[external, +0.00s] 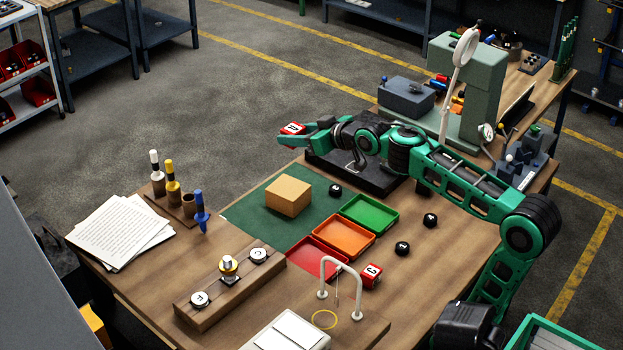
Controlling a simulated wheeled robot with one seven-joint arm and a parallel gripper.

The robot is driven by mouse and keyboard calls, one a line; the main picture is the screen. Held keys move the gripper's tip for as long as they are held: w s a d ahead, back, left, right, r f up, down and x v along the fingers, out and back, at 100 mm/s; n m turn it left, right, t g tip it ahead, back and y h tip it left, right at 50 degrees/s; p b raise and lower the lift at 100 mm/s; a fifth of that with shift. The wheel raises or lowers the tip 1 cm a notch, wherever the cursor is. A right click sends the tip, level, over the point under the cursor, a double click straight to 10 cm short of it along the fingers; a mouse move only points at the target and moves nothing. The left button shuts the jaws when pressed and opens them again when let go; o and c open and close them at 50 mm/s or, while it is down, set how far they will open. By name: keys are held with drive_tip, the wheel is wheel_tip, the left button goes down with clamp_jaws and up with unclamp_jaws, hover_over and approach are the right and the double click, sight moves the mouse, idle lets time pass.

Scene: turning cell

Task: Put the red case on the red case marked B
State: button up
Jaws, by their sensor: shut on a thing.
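My gripper (290,139) is shut on a red case (292,128) with a white label, at the far edge of the table. The mark on its label is too small to read surely. A second red case (372,275) sits on the table, right of the white hook stand, with a white label whose letter I cannot read for certain. My gripper is well behind and left of this second case. The gap between the held case and the surface below is hard to judge.
A cardboard box (288,196) stands on the green mat (246,215). Green (370,214), orange (343,236) and red (312,258) trays run beside it. Black round pieces (402,248) lie right of the trays. A white hook stand (340,265) rises close to the second case.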

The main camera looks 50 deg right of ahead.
sight(296, 130)
wheel_tip(296, 130, up, 3)
drive_tip(key=shift+r, duration=0.2)
drive_tip(key=s+a+n+g+y, duration=0.1)
drive_tip(key=s+a+n+y, duration=0.25)
drive_tip(key=a, duration=1.05)
drive_tip(key=s+a+n+g+y, duration=0.2)
drive_tip(key=s+a+n+y, duration=0.15)
drive_tip(key=a, duration=1.15)
drive_tip(key=s+a+n+g+y, duration=0.15)
drive_tip(key=s+a, duration=0.25)
drive_tip(key=a, duration=1)
drive_tip(key=shift+n+t+y, duration=0.25)
drive_tip(key=shift+y, duration=0.2)
drive_tip(key=w+d+f, duration=0.2)
drive_tip(key=w+f, duration=0.1)
drive_tip(key=f, duration=0.1)
drive_tip(key=w+d+f, duration=0.3)
drive_tip(key=f, duration=0.1)
drive_tip(key=w+d+f, duration=0.2)
drive_tip(key=w+f, duration=0.1)
drive_tip(key=f, duration=0.1)
drive_tip(key=shift+w+d+f, duration=0.2)
drive_tip(key=shift+d, duration=0.15)
drive_tip(key=shift+f, duration=1.95)
